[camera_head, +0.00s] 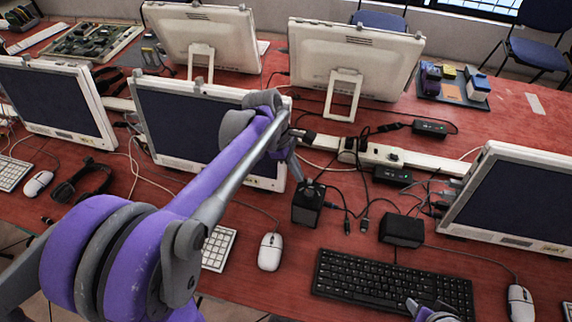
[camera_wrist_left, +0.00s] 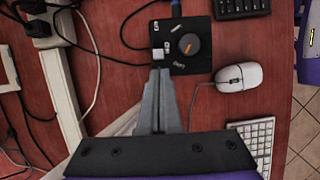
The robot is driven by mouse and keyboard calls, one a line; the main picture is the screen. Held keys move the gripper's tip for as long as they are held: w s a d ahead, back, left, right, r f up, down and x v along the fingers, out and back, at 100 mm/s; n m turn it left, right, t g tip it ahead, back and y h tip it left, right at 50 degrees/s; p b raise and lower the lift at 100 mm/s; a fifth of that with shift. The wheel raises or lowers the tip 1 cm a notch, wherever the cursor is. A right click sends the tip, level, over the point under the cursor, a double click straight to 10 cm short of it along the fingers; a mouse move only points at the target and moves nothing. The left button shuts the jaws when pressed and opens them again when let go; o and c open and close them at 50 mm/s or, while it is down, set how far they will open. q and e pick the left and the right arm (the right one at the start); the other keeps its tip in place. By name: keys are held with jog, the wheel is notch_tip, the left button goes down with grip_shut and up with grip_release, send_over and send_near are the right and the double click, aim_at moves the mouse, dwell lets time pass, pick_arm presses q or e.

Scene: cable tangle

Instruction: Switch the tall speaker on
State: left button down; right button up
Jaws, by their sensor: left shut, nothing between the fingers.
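The tall speaker (camera_head: 308,205) is a black box standing upright on the red table in the head view. The left wrist view shows one of its faces (camera_wrist_left: 195,62), with a round knob (camera_wrist_left: 188,44) bearing an orange mark, small white labels and a small white switch (camera_wrist_left: 158,54). My left gripper (camera_head: 298,178) is shut and empty, its tips beside the speaker. In the left wrist view its fingertips (camera_wrist_left: 160,72) point at the switch's edge; I cannot tell whether they touch. My right gripper (camera_head: 432,312) shows only partly at the bottom edge, over the keyboard.
A lower black box (camera_head: 402,230) stands to the right. Loose black cables and a white power strip (camera_head: 420,160) lie behind. A white mouse (camera_head: 270,252) and a black keyboard (camera_head: 392,283) lie in front. Monitors (camera_head: 510,205) stand around.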

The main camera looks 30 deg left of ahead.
pick_arm(q)
jog(key=shift+d, duration=0.25)
jog(key=shift+w+d, duration=0.25)
jog(key=shift+d, duration=0.85)
jog(key=shift+a, duration=0.1)
